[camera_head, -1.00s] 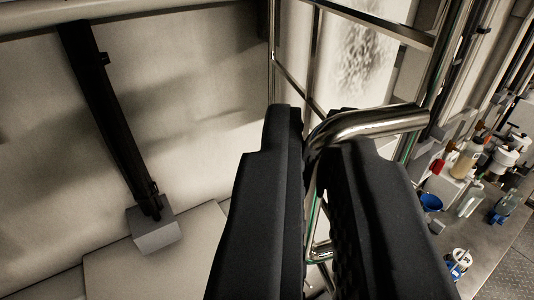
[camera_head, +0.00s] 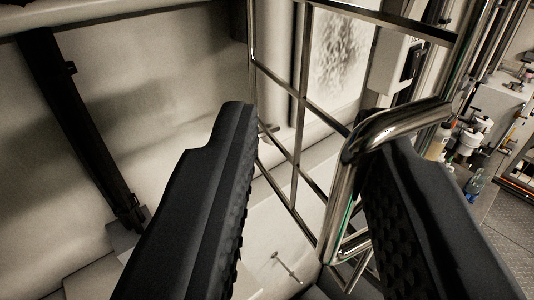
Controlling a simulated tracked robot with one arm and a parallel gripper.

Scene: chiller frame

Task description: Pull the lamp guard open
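The lamp guard (camera_head: 299,140) is a shiny metal frame with crossing bars, standing in the middle to right of the view. Its bent tubular handle (camera_head: 404,119) sticks out at the right side and runs down between my fingers. My gripper (camera_head: 310,125) is open, with its two black ridged fingers wide apart. The handle lies close to the right finger, and I cannot tell whether they touch. A wide gap separates it from the left finger. The right finger hides part of the guard's lower right side.
A pale wall panel with a dark vertical bar (camera_head: 80,125) is at the left. A grey box with a switch (camera_head: 395,62) is behind the guard. A bench with bottles and white containers (camera_head: 473,135) stands at the right. A small T-shaped metal piece (camera_head: 287,267) is low in the middle.

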